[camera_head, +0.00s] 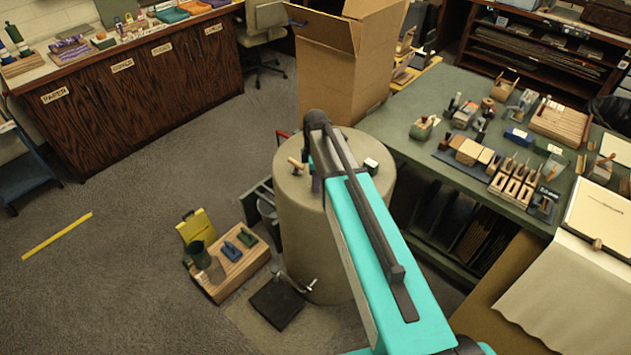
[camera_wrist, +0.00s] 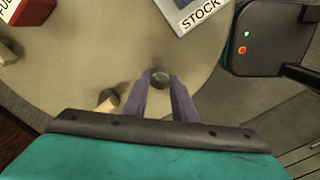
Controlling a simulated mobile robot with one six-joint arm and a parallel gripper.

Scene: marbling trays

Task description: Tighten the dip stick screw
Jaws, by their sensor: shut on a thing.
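A dark round knob, which looks like the dip stick screw (camera_wrist: 160,77), stands on the tan lid of a drum (camera_wrist: 95,55) in the wrist view. My gripper (camera_wrist: 160,86) has its two purple fingers on either side of this knob, shut on it. The lower part of the screw is hidden by the fingers. In the head view my gripper (camera_head: 316,184) is over the drum top (camera_head: 290,190), and my arm hides the screw there. I cannot tell a dip stick apart from the screw.
On the lid, a wooden peg (camera_wrist: 107,103) lies close left of my fingers, a box labelled STOCK (camera_wrist: 197,14) stands beyond, and a red labelled block (camera_wrist: 30,10) is at upper left. A black button box (camera_wrist: 262,40) is at right. A green workbench (camera_head: 420,165) adjoins the drum.

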